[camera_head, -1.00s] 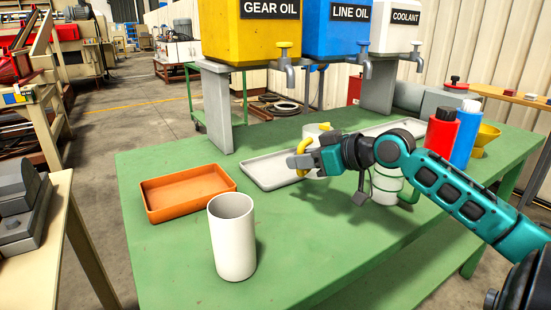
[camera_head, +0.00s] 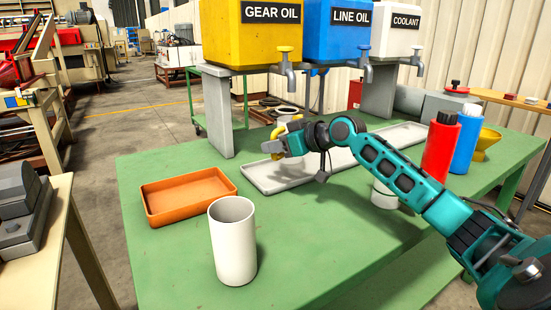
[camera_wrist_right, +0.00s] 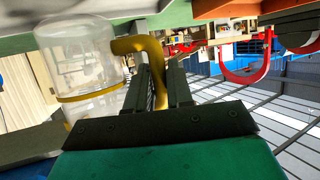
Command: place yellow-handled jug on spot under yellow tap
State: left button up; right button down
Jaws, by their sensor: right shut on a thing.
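The clear jug (camera_wrist_right: 80,75) with a yellow band shows in the right wrist view, left of the fingers. Its yellow handle (camera_wrist_right: 150,48) lies between the fingers of my right gripper (camera_wrist_right: 160,85), which is shut on it. In the head view the yellow handle (camera_head: 274,146) shows at my right gripper (camera_head: 283,144); the jug's body is hard to make out there. The gripper is over the left part of the long grey tray (camera_head: 265,185), below and close to the yellow tap (camera_head: 285,58). The marked spot is not distinguishable. My left gripper is not in view.
An orange tray (camera_head: 160,211) and a white cylinder (camera_head: 233,245) stand on the green table (camera_head: 180,270). A grey post (camera_head: 218,110) stands behind. Red (camera_head: 440,145) and blue (camera_head: 467,140) bottles stand right. A pale jug (camera_head: 384,196) is partly hidden by my right arm.

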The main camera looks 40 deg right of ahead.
aim_at(277, 158)
notch_tip(277, 158, down, 4)
jog(key=shift+r+b, duration=0.2)
jog(key=shift+b, duration=0.35)
jog(key=c, duration=1)
grip_release()
jog(key=shift+s, duration=0.1)
jog(key=v, duration=1.2)
jog(key=shift+p, duration=0.4)
